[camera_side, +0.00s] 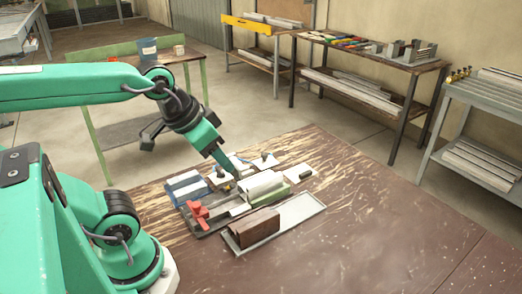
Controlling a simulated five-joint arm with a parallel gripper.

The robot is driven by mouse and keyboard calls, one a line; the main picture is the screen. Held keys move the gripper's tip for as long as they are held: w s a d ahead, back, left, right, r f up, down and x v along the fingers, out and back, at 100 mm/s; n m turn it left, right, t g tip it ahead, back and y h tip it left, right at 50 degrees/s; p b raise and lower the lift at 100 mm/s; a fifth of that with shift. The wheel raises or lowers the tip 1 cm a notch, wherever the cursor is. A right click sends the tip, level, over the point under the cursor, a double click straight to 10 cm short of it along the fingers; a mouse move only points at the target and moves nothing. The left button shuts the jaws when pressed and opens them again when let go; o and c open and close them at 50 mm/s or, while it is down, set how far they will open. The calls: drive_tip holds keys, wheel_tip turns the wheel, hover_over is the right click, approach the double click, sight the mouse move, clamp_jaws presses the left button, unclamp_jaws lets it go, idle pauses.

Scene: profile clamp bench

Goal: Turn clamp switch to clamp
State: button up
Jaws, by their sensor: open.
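My gripper (226,163) reaches down over the clamp bench from the upper left, its jaws open and small in this view. Its tip is just above the back part of the fixture, near two pale plates with dark knobs: a left one (220,172) and a right one (265,157). I cannot tell which is the clamp switch, how it is turned, or whether the tip touches anything. The clamp fixture has a red part (198,214) at its left front.
Blue and white blocks (186,187) stand left of the fixture. A brown block (255,229) lies in a shallow grey tray (307,210) in front. The brown table (400,225) is clear to the right. Shelves (370,57) with profiles stand behind, away from the table.

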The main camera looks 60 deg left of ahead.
drive_tip(key=shift+c, duration=0.9)
drive_tip(key=n+g, duration=0.5)
drive_tip(key=n, duration=1.2)
approach(220, 170)
drive_tip(key=shift+w+d, duration=0.25)
drive_tip(key=shift+d, duration=0.1)
drive_tip(key=shift+a+f+n+g, duration=0.3)
drive_tip(key=shift+a+f+n, duration=0.1)
drive_tip(key=shift+n, duration=0.1)
drive_tip(key=shift+f, duration=3.85)
